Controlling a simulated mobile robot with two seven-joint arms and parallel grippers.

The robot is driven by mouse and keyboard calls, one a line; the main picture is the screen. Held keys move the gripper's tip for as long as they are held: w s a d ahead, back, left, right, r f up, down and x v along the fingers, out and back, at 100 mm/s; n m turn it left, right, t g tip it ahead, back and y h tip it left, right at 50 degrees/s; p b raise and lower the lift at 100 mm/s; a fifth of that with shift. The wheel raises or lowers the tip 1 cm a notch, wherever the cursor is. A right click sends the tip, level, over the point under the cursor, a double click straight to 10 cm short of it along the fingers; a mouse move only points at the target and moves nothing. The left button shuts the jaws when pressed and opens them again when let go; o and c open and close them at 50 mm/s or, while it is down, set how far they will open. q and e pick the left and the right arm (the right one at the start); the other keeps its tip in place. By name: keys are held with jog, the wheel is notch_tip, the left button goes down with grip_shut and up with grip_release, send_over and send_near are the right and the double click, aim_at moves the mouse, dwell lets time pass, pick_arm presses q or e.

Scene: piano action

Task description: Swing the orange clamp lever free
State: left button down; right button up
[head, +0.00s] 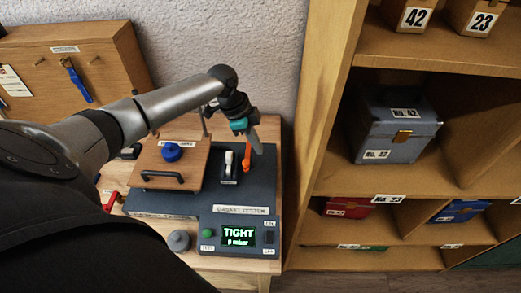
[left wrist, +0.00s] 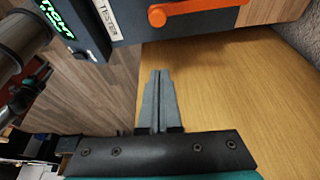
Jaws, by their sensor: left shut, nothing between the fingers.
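The orange clamp lever (head: 247,157) stands on the right side of the dark gasket tester (head: 170,203), beside a black and white part. My left gripper (head: 257,146) is just above and to the right of the lever, its grey fingers shut and empty. In the left wrist view, the shut fingers (left wrist: 159,85) point towards the tester, over bare wood. The orange lever (left wrist: 195,11) lies along the tester's edge at the top, apart from the fingertips. My right gripper is not in view.
The tester's screen (head: 238,236) reads TIGHT. A wooden lid (head: 170,175) with a black handle and blue knob is on the tester. A grey knob (head: 179,240) stands in front. A tall wooden shelf (head: 326,110) with boxes rises close on the right.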

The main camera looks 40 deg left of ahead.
pick_arm(q)
jog(key=shift+v, duration=2.3)
